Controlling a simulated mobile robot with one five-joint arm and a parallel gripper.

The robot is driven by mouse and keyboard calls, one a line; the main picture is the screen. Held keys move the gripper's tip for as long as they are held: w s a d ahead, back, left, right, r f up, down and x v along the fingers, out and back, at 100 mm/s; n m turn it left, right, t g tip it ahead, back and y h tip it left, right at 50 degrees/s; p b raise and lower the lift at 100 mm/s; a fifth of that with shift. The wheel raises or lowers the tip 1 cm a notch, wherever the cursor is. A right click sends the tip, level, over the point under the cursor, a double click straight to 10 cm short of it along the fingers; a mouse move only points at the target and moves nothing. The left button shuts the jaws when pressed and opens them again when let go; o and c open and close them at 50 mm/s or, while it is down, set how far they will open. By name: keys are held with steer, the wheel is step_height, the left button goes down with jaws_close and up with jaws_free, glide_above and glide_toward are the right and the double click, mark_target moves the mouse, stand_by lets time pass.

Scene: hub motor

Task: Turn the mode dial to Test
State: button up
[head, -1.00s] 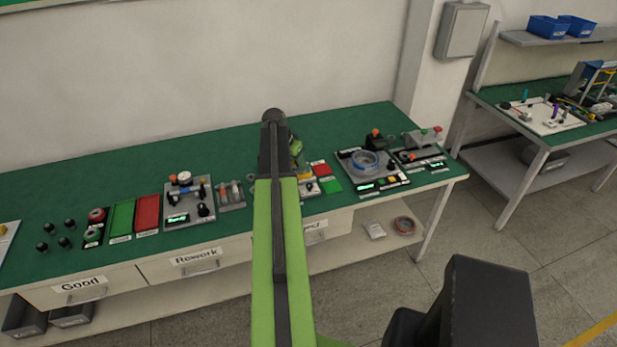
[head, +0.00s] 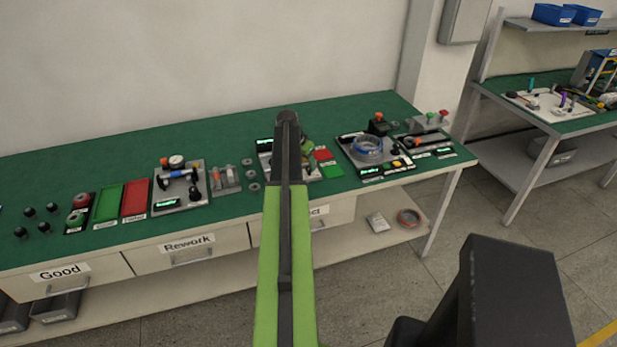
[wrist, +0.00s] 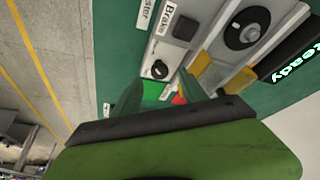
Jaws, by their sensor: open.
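A small black dial with a white mark (wrist: 160,70) sits on a grey panel in the wrist view; I take it to be the mode dial, but cannot read its positions. My gripper (wrist: 163,88) is open, its two dark green fingers reaching toward the dial from below, with the dial just beyond the gap between them. I cannot tell whether they touch it. In the head view my arm hides much of the middle station (head: 265,146) and the dial cannot be made out.
Other fixtures, a green tray (head: 106,203) and a red tray (head: 135,198) line the green bench (head: 80,165).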

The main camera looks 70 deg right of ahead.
mark_target(309, 168)
steer(key=b+x, duration=0.1)
steer(key=x, duration=0.2)
steer(key=shift+d+f+b, duration=0.1)
steer(key=shift+f+b, duration=0.15)
steer(key=shift+b, duration=0.15)
steer(key=shift+r, duration=0.1)
